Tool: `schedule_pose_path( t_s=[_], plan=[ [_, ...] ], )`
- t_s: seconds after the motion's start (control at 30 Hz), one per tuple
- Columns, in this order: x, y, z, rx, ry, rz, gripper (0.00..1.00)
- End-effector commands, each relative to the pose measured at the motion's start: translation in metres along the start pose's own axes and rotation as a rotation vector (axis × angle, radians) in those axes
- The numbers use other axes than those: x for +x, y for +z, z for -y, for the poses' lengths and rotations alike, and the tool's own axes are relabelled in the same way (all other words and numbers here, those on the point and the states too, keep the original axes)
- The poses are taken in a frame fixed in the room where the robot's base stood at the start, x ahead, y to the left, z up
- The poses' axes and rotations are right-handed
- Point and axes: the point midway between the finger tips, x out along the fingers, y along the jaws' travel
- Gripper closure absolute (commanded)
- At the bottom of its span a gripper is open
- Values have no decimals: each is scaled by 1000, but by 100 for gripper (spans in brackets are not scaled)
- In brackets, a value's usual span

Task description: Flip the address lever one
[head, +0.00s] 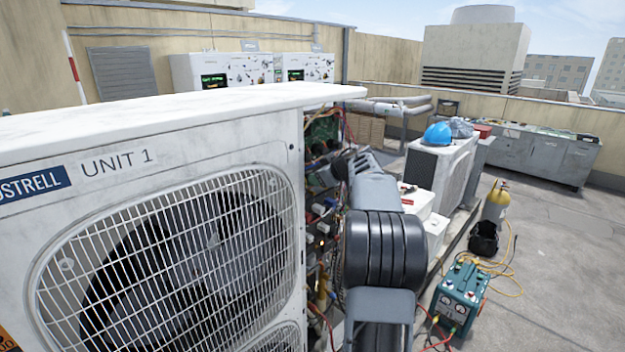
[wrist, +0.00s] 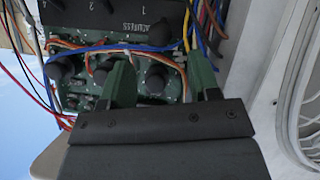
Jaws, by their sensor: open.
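My gripper (head: 345,166) reaches into the open side of the condenser marked UNIT 1 (head: 150,180). In the wrist view my gripper (wrist: 159,75) is open, its two dark green fingers pointing at a green circuit board (wrist: 80,95). A black round-topped part (wrist: 157,83) lies between the fingers, with no clear contact. Another dark knob (wrist: 62,70) sits left of them. A black label plate (wrist: 130,15) above carries a 1, a 4 and lettering hard to read. I cannot tell which part is address lever one.
Loose blue, orange and yellow wires (wrist: 95,48) cross the board close to the fingers. The condenser's white frame (wrist: 245,50) is at the right of the wrist view. A teal machine (head: 460,295) with hoses stands on the roof. Open roof floor (head: 560,270) lies at right.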

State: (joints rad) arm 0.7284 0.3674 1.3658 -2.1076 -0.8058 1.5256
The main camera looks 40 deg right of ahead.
Motion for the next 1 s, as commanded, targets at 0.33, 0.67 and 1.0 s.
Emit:
schedule_pose_path(
  t_s=[0.33, 0.67, 1.0],
  plan=[
    [-52, 0, 0, 1, 1, -1, 44],
    [-62, 0, 0, 1, -1, 0, 44],
    [-62, 0, 0, 1, 0, 0, 44]
  ],
)
